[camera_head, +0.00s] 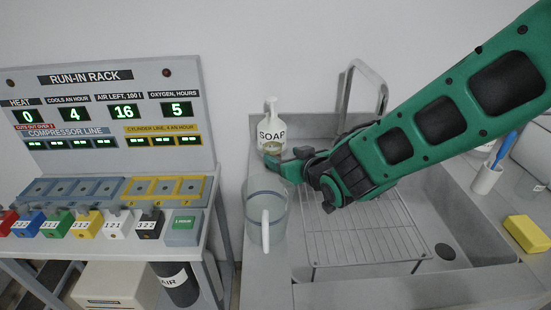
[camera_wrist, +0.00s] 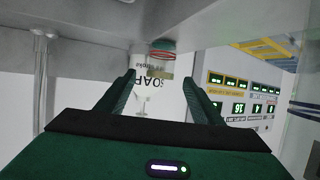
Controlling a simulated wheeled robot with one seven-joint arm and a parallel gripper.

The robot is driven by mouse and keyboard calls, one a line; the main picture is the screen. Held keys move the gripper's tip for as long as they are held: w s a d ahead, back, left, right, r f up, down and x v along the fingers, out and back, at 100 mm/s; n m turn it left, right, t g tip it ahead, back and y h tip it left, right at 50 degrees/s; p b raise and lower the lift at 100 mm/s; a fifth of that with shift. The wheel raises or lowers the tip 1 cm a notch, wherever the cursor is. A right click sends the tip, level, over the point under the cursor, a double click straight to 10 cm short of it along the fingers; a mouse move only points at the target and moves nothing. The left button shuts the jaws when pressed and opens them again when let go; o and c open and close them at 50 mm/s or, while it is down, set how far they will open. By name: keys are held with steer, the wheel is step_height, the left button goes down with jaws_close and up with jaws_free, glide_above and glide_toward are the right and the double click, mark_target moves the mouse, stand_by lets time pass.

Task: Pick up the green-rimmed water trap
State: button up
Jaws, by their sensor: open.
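A small clear cup with a green band and a red ring, apparently the water trap (camera_wrist: 161,56), is ahead of my fingertips in the wrist view, against the pale counter. That view is upside down. In the head view a small pale cup shape (camera_head: 271,147) shows at the fingertips, in front of the soap bottle (camera_head: 271,128), and is partly hidden by a finger. My gripper (camera_head: 284,160) is open, low over the sink's left edge. In the wrist view my gripper (camera_wrist: 160,78) has its fingers spread to either side of the line to the trap, with nothing held.
A clear jug (camera_head: 266,212) with a white handle stands on the counter in front of my gripper. The wire rack (camera_head: 360,235) lies in the sink, with the tap (camera_head: 362,85) behind. The run-in rack (camera_head: 110,110) stands left; a yellow sponge (camera_head: 527,234) lies far right.

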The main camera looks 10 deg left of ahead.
mark_target(277, 152)
steer(key=shift+x, duration=3.3)
steer(key=shift+r, duration=0.1)
steer(key=c, duration=1.2)
